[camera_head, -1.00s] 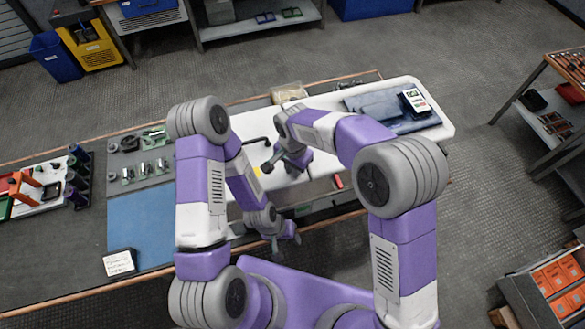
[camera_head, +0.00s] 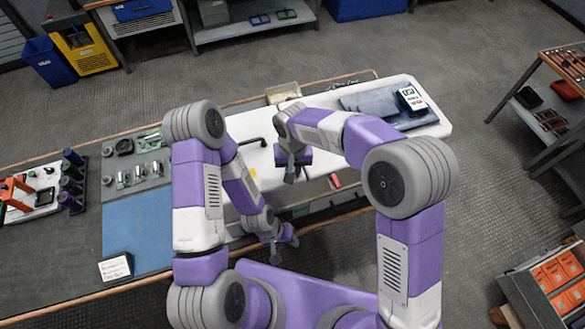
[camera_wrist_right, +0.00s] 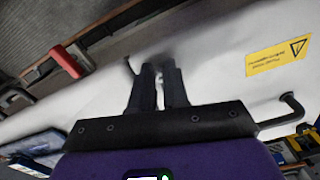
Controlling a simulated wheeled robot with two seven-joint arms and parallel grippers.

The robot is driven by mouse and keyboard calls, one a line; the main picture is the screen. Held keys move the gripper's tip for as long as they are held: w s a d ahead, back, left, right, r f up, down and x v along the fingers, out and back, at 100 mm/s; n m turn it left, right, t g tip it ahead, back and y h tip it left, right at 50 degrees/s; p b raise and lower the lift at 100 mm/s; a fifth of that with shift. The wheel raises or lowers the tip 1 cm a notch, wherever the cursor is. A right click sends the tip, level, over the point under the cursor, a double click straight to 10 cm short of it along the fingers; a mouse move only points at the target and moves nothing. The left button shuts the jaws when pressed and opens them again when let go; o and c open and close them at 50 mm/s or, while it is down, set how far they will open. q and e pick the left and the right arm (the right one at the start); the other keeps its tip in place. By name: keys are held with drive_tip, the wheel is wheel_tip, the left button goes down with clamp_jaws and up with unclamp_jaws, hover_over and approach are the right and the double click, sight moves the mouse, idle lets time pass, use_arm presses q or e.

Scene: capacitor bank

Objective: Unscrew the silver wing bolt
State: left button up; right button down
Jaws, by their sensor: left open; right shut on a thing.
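My right gripper (camera_head: 290,177) is over the white panel (camera_head: 375,92), near its front edge. In the right wrist view its two dark fingers (camera_wrist_right: 159,88) are close together, shut on a small part at the panel. My left gripper (camera_head: 284,243) is open, low in front of the bench edge, away from the panel.
A black bar handle (camera_head: 252,142), a yellow warning label (camera_wrist_right: 278,57) and a red handle (camera_wrist_right: 66,62) are around the right gripper. A blue mat (camera_head: 138,228) and several metal parts lie on the bench at left. A folded blue cloth (camera_head: 372,106) lies on the panel.

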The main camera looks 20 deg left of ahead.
drive_tip(key=shift+s+f, duration=0.1)
drive_tip(key=shift+f, duration=0.05)
idle(0.3)
drive_tip(key=c, duration=1.1)
unclamp_jaws()
drive_tip(key=shift+r, duration=3.85)
drive_tip(key=shift+c, duration=0.4)
